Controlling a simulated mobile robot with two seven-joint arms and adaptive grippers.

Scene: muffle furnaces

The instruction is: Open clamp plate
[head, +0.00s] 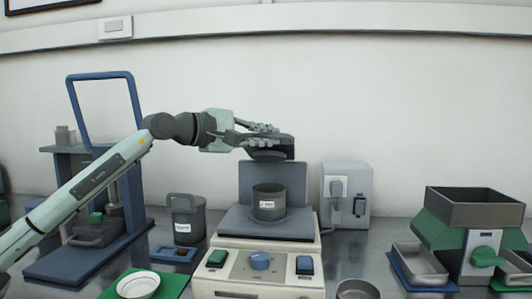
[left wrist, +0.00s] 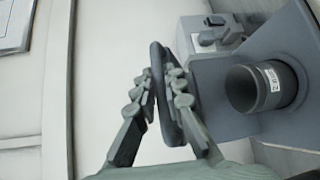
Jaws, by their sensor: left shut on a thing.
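The clamp plate (head: 272,154) is a dark, rounded plate raised above the grey base of the machine, with a clear gap over a dark cylinder (head: 269,203). My left gripper (head: 262,132) reaches in from the left and is shut on the clamp plate. In the left wrist view the clamp plate (left wrist: 168,110) shows nearly edge-on between the two fingers, and the open-topped cylinder (left wrist: 262,87) with a white label stands to its right. The fingers hide part of the plate. My right gripper is not in view.
The machine's front panel (head: 238,267) has a blue knob between a green and a blue switch. A grey box (head: 345,185) and a green hopper unit (head: 473,209) stand at right.

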